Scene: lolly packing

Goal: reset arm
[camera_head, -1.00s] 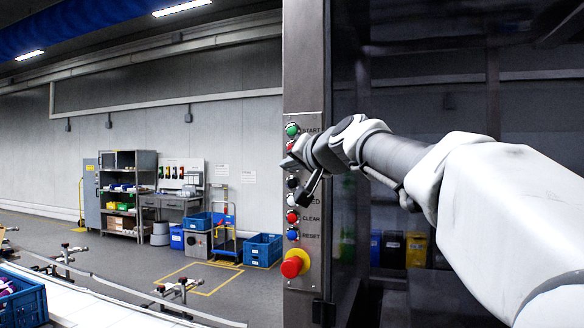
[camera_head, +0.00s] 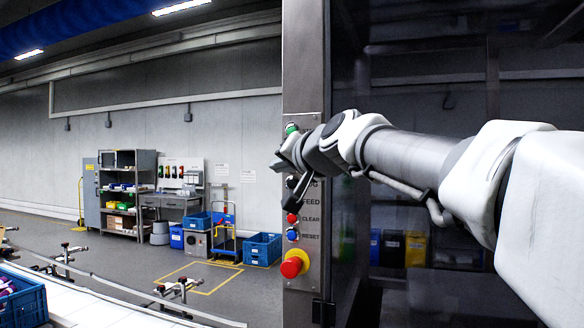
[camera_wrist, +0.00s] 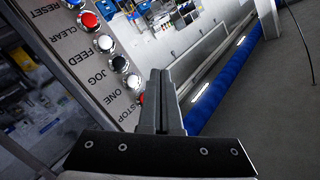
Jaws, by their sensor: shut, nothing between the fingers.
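My gripper (camera_wrist: 160,78) is shut and empty in the wrist view, its two fingers pressed together. In the head view my gripper (camera_head: 276,164) is at the upper part of the button panel (camera_head: 300,258), in front of or beside it; contact cannot be told. It hides part of the button column. The green button (camera_head: 291,128) shows above it. The red CLEAR button (camera_head: 292,218) and blue RESET button (camera_head: 292,235) show below it, with a large red knob (camera_head: 292,265) at the bottom.
A dark glass-fronted machine fills the right side behind my arm. A blue crate (camera_head: 24,303) stands at the lower left beside a white conveyor (camera_head: 85,305). Shelves (camera_head: 128,190) and blue bins (camera_head: 262,248) stand far back. The space left of the panel is open.

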